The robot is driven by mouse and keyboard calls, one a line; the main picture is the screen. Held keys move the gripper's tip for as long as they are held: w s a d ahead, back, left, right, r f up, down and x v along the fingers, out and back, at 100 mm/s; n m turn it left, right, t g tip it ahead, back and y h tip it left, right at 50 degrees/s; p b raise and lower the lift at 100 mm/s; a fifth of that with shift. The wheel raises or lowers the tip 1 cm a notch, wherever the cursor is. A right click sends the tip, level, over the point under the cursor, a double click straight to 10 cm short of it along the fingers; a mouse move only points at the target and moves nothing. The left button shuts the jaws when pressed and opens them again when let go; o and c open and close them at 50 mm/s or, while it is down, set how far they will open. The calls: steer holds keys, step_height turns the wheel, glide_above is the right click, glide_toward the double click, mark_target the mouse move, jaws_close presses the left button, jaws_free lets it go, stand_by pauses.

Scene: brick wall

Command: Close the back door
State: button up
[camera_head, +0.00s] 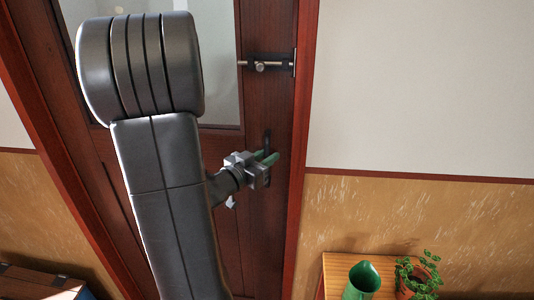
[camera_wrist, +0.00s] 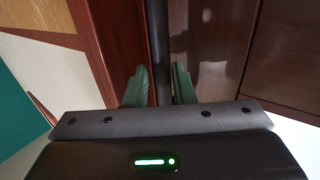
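The back door (camera_head: 225,140) is dark reddish-brown wood with a glass pane in its upper part. I cannot tell whether it stands flush in its frame. A dark door handle (camera_wrist: 159,45) runs upright between my fingers in the wrist view; its plate (camera_head: 266,140) shows near the door's right edge in the head view. My gripper (camera_head: 268,159) is at the handle. My arm hides much of the door's left and lower part.
A sliding bolt (camera_head: 265,66) is mounted above the handle. To the right, a wooden table (camera_head: 340,270) holds a green jug (camera_head: 363,279) and a potted plant (camera_head: 420,275). A dark chest (camera_head: 40,284) is at the lower left.

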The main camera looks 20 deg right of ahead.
steer(key=shift+o, duration=0.7)
steer(key=shift+s+a+r, duration=0.15)
steer(key=shift+s+a, duration=0.1)
steer(key=shift+s, duration=0.05)
steer(key=shift+w, duration=0.15)
steer(key=b+v, duration=0.1)
steer(key=v, duration=1.2)
steer(key=shift+s+a, duration=0.25)
steer(key=shift+s, duration=0.05)
steer(key=shift+d, duration=0.1)
steer(key=p+x, duration=0.1)
steer(key=x, duration=1.3)
steer(key=shift+w, duration=0.1)
